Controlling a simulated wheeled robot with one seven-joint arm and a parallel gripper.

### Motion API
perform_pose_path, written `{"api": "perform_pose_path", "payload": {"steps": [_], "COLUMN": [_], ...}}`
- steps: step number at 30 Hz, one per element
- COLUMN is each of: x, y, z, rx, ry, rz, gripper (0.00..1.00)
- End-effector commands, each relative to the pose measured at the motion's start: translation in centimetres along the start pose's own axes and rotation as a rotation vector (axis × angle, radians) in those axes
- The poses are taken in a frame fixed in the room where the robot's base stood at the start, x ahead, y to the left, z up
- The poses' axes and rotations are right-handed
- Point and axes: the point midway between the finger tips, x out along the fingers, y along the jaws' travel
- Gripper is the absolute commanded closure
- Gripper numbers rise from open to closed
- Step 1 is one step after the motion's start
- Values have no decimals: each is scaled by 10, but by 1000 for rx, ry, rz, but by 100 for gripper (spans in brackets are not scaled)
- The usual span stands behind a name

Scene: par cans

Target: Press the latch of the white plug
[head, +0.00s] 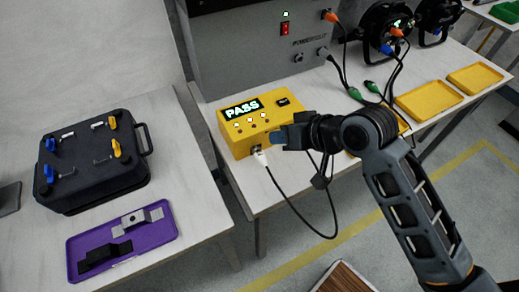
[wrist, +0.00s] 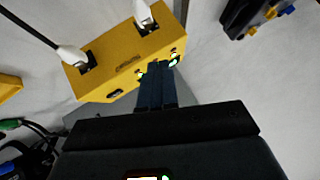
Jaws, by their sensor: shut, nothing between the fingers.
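The yellow tester box (head: 235,140) stands on the table with PASS lit on its display. A white plug (head: 260,158) sits at its front face, a dark cable hanging from it. In the wrist view, two white plugs show at sockets of the box: one at left (wrist: 72,55) with a dark cable, one at the top (wrist: 143,14). I cannot tell which matches the head view, and no latch is clear. My gripper (head: 276,137) is shut and empty beside the box's right end; its fingertips (wrist: 158,70) overlap the box edge in the wrist view, apart from both plugs.
A grey power unit (head: 245,50) stands behind the box. Yellow trays (head: 428,99) and dark par cans (head: 385,25) are to the right. A black case (head: 90,165) and purple tray (head: 155,237) lie on the left table. The cable loops below the table edge.

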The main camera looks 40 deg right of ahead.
Motion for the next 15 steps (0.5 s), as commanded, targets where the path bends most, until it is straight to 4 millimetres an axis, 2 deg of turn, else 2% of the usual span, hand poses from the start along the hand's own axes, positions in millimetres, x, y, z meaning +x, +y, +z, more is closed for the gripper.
{"api": "perform_pose_path", "payload": {"steps": [1,6,15], "x": [3,8,8], "y": [-7,-22,-33], "z": [-13,-34,-47], "rx": [19,71,102], "ry": [-13,-76,-125], "rz": [-16,-61,-93], "gripper": [100,100,100]}}
